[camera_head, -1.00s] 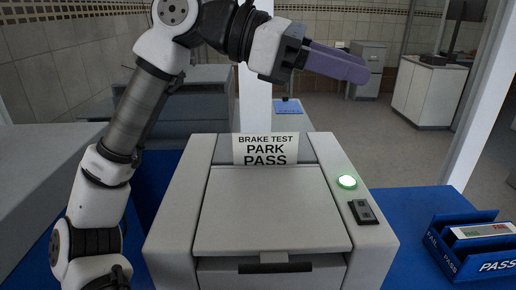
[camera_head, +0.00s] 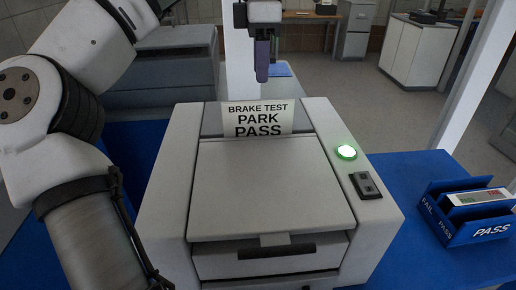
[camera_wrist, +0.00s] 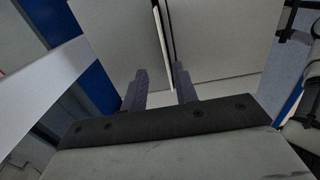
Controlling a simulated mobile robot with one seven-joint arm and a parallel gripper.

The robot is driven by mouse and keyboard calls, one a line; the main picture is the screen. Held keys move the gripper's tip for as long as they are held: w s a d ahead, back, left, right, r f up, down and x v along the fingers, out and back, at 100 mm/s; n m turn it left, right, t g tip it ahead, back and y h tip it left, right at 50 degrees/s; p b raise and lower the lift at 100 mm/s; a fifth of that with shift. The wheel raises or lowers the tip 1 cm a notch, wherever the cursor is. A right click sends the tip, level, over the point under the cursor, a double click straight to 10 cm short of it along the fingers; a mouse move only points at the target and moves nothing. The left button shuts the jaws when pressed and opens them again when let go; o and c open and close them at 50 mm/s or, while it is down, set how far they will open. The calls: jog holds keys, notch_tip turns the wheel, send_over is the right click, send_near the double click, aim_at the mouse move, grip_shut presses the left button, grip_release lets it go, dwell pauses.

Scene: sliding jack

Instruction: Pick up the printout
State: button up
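The printout (camera_head: 257,119) is a white sheet reading "BRAKE TEST PARK PASS". It stands up out of the slot at the back of the grey printer (camera_head: 270,185). My gripper (camera_head: 262,74) points down above and apparently behind the sheet, roughly in line with its middle. In the wrist view my gripper (camera_wrist: 160,70) has its two fingers apart with nothing between them. A thin white strip (camera_wrist: 162,50), likely the sheet seen edge-on, lies ahead between the fingertips. The sheet's lower part is hidden in the printer.
The printer has a lit green button (camera_head: 346,152) and a dark switch (camera_head: 366,185) on its right side. A blue PASS/FAIL tray (camera_head: 466,236) holding a card stands at the right on the blue table (camera_head: 402,180). A white post (camera_head: 238,60) rises behind the printer.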

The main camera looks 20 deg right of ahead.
jog(key=b, duration=0.3)
send_over(262, 118)
jog(key=w, duration=0.1)
notch_tip(262, 118, down, 6)
jog(key=shift+r, duration=0.1)
jog(key=shift+s+f+p, duration=0.2)
jog(key=shift+f+p, duration=0.15)
jog(key=shift+f, duration=1)
jog(key=shift+s+f+p, duration=0.2)
jog(key=shift+f+p, duration=0.15)
jog(key=shift+f, duration=0.95)
jog(key=shift+d, duration=0.1)
jog(key=shift+c, duration=0.3)
grip_shut()
